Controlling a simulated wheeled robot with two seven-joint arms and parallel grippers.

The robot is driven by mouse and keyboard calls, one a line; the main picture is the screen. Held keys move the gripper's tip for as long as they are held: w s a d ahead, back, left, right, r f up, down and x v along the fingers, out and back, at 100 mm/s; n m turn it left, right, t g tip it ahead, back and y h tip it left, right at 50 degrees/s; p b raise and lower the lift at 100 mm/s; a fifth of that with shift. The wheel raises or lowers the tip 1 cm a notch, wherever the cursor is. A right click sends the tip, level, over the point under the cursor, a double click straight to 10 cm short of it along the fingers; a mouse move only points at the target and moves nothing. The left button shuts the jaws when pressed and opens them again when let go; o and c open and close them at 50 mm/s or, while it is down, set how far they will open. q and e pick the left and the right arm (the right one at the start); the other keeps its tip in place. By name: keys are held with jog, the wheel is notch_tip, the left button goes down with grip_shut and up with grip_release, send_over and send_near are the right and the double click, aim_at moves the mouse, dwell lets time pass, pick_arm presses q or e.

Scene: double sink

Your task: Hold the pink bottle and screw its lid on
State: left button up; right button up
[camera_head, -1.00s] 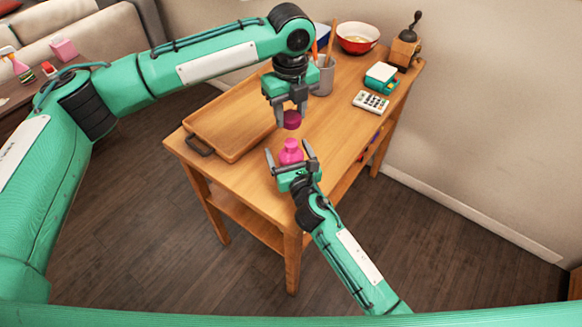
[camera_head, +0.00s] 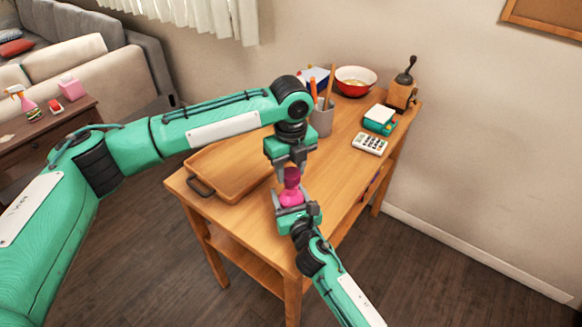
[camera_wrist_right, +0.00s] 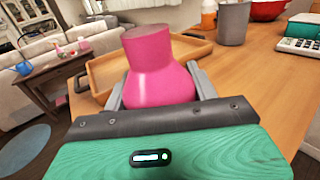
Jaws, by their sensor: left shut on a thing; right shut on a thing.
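The pink bottle (camera_head: 290,197) stands upright between the fingers of my right gripper (camera_head: 292,207), which is shut on its body, near the table's front edge. The bottle also fills the middle of the right wrist view (camera_wrist_right: 160,80), with one finger on each side. My left gripper (camera_head: 291,166) points straight down above the bottle. It is shut on the dark pink lid (camera_head: 291,175), which is lined up with the bottle's neck and appears to meet it. I cannot tell whether the threads are engaged.
A wooden tray (camera_head: 200,191) lies left of the grippers on the wooden table (camera_head: 335,165). Behind are a grey cup with utensils (camera_head: 322,122), a red bowl (camera_head: 356,90), a calculator (camera_head: 369,143), a green-and-white box (camera_head: 380,119) and a grinder (camera_head: 402,93). The table's middle right is clear.

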aim_at(291, 196)
pick_arm(q)
jog(key=shift+f, duration=0.3)
jog(key=shift+f, duration=0.9)
jog(key=shift+f, duration=0.55)
pick_arm(e)
grip_shut()
pick_arm(q)
jog(key=m, duration=0.3)
jog(key=shift+d+m, duration=0.1)
jog(key=shift+m, duration=0.2)
jog(key=m, duration=0.4)
jog(key=shift+m, duration=0.4)
jog(key=m, duration=0.7)
jog(key=shift+m, duration=0.4)
